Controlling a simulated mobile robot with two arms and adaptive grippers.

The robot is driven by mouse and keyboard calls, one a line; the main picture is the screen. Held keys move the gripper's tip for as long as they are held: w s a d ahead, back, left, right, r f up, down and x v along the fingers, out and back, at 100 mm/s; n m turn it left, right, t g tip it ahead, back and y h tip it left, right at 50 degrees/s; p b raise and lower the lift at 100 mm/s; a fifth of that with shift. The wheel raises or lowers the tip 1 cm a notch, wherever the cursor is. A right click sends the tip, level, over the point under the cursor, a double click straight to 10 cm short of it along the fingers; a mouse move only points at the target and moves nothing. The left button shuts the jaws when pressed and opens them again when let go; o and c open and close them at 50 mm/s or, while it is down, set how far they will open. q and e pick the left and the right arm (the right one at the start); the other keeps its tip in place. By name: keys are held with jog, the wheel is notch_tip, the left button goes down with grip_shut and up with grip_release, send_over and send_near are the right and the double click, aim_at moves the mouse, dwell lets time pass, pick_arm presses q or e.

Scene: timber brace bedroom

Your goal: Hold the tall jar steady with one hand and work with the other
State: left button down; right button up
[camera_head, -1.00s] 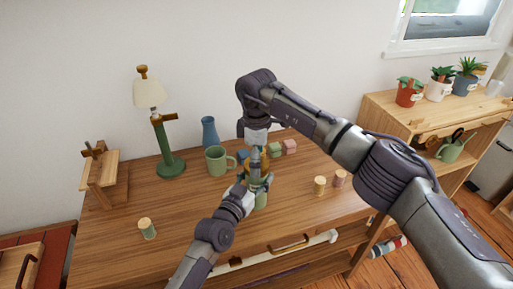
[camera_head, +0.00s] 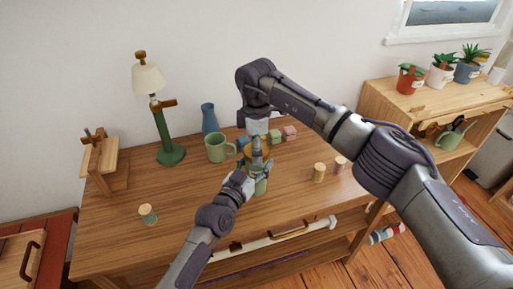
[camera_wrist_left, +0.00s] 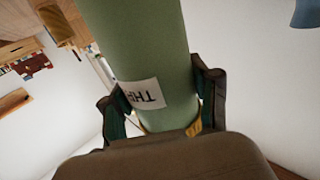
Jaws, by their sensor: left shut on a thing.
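The tall jar is a green cylinder (camera_head: 261,186) standing near the front of the wooden desk. In the left wrist view its green body (camera_wrist_left: 138,45) fills the middle and carries a white label with dark letters. My left gripper (camera_wrist_left: 162,92) is shut around the jar, one finger on each side; in the head view it reaches in from the left. My right gripper (camera_head: 257,148) points down directly over the jar's top, by a yellowish-brown ring-like part. Its fingertips overlap the jar top and left hand, so I cannot tell whether it grips anything.
A green mug (camera_head: 216,148), blue vase (camera_head: 209,118) and several coloured blocks (camera_head: 290,133) stand behind the jar. A lamp (camera_head: 168,153) stands left of the mug. Small lidded jars stand at the left (camera_head: 148,214) and right (camera_head: 319,172). The front left desktop is mostly clear.

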jog(key=n, duration=1.4)
jog(key=shift+w+n, duration=0.1)
jog(key=shift+n, duration=0.2)
jog(key=n, duration=0.7)
jog(key=shift+r, duration=0.1)
jog(key=n, duration=1.4)
jog(key=shift+n, duration=0.3)
jog(key=n, duration=0.4)
jog(key=shift+n, duration=0.4)
jog(key=n, duration=0.4)
jog(key=shift+n, duration=0.4)
jog(key=n, duration=0.6)
jog(key=shift+n, duration=0.3)
